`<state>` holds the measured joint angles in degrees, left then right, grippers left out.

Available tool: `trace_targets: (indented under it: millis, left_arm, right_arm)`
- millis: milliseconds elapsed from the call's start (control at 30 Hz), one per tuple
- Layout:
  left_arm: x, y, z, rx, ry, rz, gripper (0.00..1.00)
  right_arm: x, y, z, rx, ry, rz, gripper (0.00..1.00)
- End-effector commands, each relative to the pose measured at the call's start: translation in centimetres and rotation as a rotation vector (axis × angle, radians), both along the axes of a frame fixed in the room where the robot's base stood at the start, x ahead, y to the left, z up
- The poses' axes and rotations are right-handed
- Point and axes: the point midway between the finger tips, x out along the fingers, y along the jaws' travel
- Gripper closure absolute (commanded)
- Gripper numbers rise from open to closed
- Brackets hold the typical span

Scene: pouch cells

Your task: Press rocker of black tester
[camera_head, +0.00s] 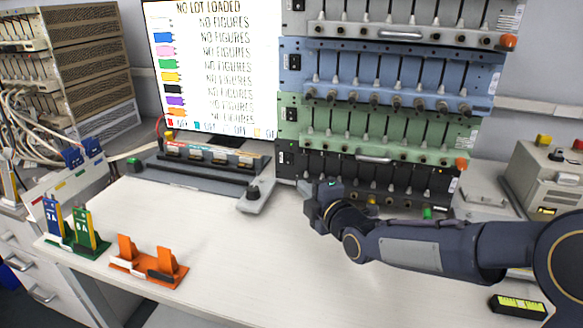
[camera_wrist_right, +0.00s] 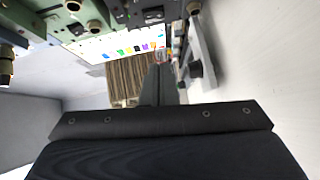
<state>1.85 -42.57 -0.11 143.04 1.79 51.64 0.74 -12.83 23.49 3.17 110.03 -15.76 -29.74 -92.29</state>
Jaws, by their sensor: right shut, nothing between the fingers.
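The black tester (camera_head: 400,180) is the lowest unit in the stack at the back, with a row of clips and a dark front panel. A small dark switch shows at its left end, partly in shadow; I cannot make out how its rocker is set. My right gripper (camera_head: 312,190) is in front of the black tester's left part, low above the bench. It is shut and empty. In the right wrist view the shut fingers (camera_wrist_right: 160,85) point away from the camera, with tester fronts along the top edge. I cannot tell whether the fingertips touch the tester. My left gripper is not in view.
Green (camera_head: 380,130) and blue (camera_head: 390,75) testers sit above the black one. A grey block with a black knob (camera_head: 256,197) stands just left of my right gripper. An orange stand (camera_head: 148,265) and a green stand (camera_head: 72,240) are at left. The bench middle (camera_head: 250,260) is clear.

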Motion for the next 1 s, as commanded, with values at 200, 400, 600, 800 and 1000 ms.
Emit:
trace_targets:
  millis: [200, 400, 600, 800, 1000]
  left_arm:
    - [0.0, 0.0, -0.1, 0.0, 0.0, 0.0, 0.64]
    - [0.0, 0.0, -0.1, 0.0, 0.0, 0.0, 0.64]
    - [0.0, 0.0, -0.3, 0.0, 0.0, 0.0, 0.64]
    - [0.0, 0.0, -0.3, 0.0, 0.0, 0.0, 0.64]
    - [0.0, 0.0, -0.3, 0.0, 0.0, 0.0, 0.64]
  right_arm:
    - [3.2, 1.7, -0.5, 0.001, 0.003, 0.001, 1.0]
    - [7.1, 3.7, -0.9, 0.001, 0.002, 0.001, 1.0]
    - [10.3, 3.5, -1.4, 0.003, 0.003, -0.003, 1.0]
    - [11.9, 3.1, -1.5, 0.003, 0.001, -0.001, 1.0]
    - [12.1, 3.1, -1.5, 0.001, 0.002, 0.001, 1.0]
